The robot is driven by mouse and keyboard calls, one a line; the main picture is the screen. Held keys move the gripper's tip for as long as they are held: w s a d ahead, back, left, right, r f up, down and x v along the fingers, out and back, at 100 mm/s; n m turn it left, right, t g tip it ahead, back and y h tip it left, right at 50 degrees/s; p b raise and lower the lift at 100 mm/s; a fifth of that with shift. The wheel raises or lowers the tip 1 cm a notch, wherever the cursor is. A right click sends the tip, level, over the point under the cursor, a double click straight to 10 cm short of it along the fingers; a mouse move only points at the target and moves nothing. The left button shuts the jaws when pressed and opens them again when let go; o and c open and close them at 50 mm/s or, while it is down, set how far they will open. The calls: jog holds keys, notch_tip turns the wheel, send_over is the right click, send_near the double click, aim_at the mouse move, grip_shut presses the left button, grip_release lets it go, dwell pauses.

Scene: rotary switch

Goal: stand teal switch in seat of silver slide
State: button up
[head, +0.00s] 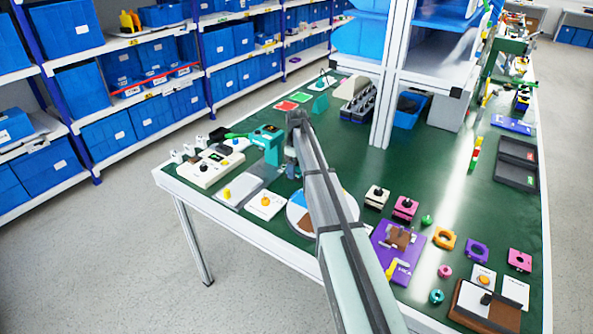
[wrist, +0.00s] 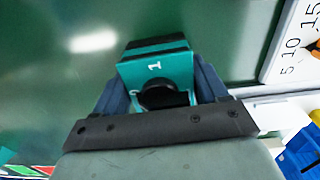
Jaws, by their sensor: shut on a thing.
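The teal switch (wrist: 155,70) is a block with a black knob and a white mark "1" on its face. My gripper (wrist: 160,92) is shut on it, with one dark finger on each side. In the head view the teal switch (head: 268,143) shows at the left of my gripper (head: 289,158), over the table's left part. A flat silver-grey plate (head: 243,190) near the table's left edge looks like the silver slide. Its seat cannot be made out, and the slide cannot be identified in the wrist view.
A white dial plate (head: 266,205) with an orange knob lies beside the grey plate. A cream box (head: 205,170) stands to its left. A round plate (head: 300,222) is partly hidden by my arm. Red and green tiles (head: 292,101) lie behind. A white post (head: 385,110) rises from the table.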

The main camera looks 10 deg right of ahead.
jog(key=shift+r, duration=0.15)
jog(key=shift+r, duration=2.4)
